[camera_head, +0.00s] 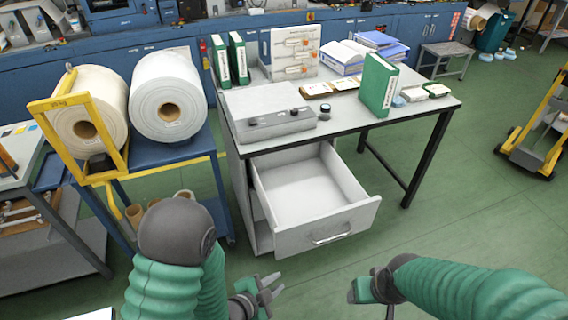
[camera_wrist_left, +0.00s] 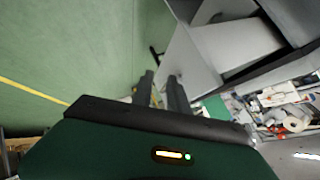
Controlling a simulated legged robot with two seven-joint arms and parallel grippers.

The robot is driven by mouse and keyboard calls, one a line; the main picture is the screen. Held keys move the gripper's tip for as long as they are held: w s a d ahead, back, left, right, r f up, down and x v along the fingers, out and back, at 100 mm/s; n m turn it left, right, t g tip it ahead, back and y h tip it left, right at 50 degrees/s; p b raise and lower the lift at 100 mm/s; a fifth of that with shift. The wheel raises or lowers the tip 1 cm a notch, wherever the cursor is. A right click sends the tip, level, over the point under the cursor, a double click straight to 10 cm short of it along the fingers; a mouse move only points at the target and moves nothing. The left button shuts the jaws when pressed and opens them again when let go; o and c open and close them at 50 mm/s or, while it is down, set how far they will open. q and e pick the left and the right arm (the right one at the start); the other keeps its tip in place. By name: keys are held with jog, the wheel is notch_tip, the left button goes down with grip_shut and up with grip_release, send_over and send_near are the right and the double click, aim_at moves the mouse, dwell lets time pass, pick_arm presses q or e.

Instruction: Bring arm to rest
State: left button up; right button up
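My left gripper (camera_head: 270,290) is at the bottom centre of the head view, in front of and below the open drawer. Its two fingers are apart with nothing between them. The fingers also show in the left wrist view (camera_wrist_left: 160,92), spaced apart and empty, with the grey cabinet beyond them. My right gripper (camera_head: 372,292) is at the bottom, to the right of the left one. Its fingers are partly hidden, and I see no object in it. The drawer (camera_head: 345,224) is pulled out, looks empty, and neither gripper touches its handle (camera_head: 332,237).
The desk (camera_head: 425,110) carries a grey box (camera_head: 265,108), a green binder (camera_head: 377,85) and papers. A yellow-framed cart with white rolls (camera_head: 168,95) stands at the left. A yellow trolley (camera_head: 540,130) is at the far right. Green floor (camera_head: 460,215) is clear right of the drawer.

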pick_arm(q)
jog(key=w+a+r+n+g+y+p, duration=0.1)
jog(key=w+a+r+n+y+p, duration=0.15)
jog(key=a+r+n, duration=0.35)
jog(key=s+a+r+n+g+y+p, duration=0.2)
jog(key=s+a+r+n+g+y, duration=0.2)
jog(key=s+a+r+n, duration=0.4)
jog(key=s+a+n+g, duration=0.1)
jog(key=a+n, duration=0.1)
jog(key=a, duration=0.1)
jog(key=shift+s+r, duration=0.3)
jog(key=shift+s, duration=0.1)
